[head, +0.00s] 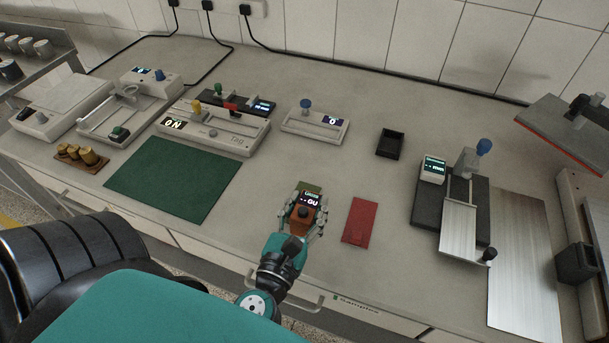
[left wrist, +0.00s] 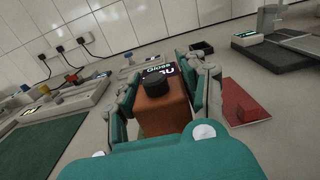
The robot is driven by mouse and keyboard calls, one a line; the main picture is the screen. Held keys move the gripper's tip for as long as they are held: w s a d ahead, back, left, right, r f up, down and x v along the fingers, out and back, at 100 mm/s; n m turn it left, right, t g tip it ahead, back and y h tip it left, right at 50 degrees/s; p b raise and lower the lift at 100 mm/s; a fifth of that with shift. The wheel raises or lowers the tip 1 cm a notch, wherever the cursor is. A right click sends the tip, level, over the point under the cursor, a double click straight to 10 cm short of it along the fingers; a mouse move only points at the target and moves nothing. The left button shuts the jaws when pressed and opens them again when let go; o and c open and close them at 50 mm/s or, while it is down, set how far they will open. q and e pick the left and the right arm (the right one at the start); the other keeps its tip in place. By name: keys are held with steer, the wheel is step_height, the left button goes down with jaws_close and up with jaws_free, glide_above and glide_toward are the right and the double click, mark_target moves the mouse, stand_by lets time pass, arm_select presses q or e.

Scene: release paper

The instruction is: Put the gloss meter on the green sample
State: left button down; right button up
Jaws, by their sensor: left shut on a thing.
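The gloss meter (head: 304,211) is an orange-brown block with a dark knob and a lit display reading "Gloss -- GU". It also shows in the left wrist view (left wrist: 163,118). My left gripper (head: 306,207) is shut on it, with fingers along both sides. The green sample (head: 310,187) shows only as a small olive-green strip just beyond the meter's far end; the meter and fingers hide the rest. I cannot tell whether the meter touches it or is held above it.
A red sample (head: 359,221) lies right of the gripper. A black tray (head: 390,143) is further back. A large green mat (head: 174,178) lies to the left, with instruments behind it. A black-based device (head: 432,205) and a metal sheet (head: 524,265) stand to the right.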

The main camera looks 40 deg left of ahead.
arm_select(q)
steer(key=w+a, duration=0.2)
steer(key=w+a+p, duration=0.1)
steer(key=w+a, duration=0.1)
steer(key=w, duration=0.1)
steer(key=w+a, duration=0.2)
steer(key=w, duration=0.1)
steer(key=shift+f, duration=0.4)
step_height(320, 180, down, 4)
steer(key=b, duration=0.3)
steer(key=shift+b, duration=0.4)
steer(key=shift+r, duration=0.2)
steer(key=shift+s+f, duration=0.1)
steer(key=shift+f, duration=0.05)
steer(key=c, duration=0.7)
jaws_free()
arm_select(e)
steer(key=shift+s+f, duration=0.35)
steer(key=shift+f, duration=0.2)
steer(key=shift+s+f, duration=0.3)
steer(key=shift+f, duration=0.2)
arm_select(q)
steer(key=shift+s, duration=0.1)
arm_select(e)
steer(key=shift+r, duration=0.15)
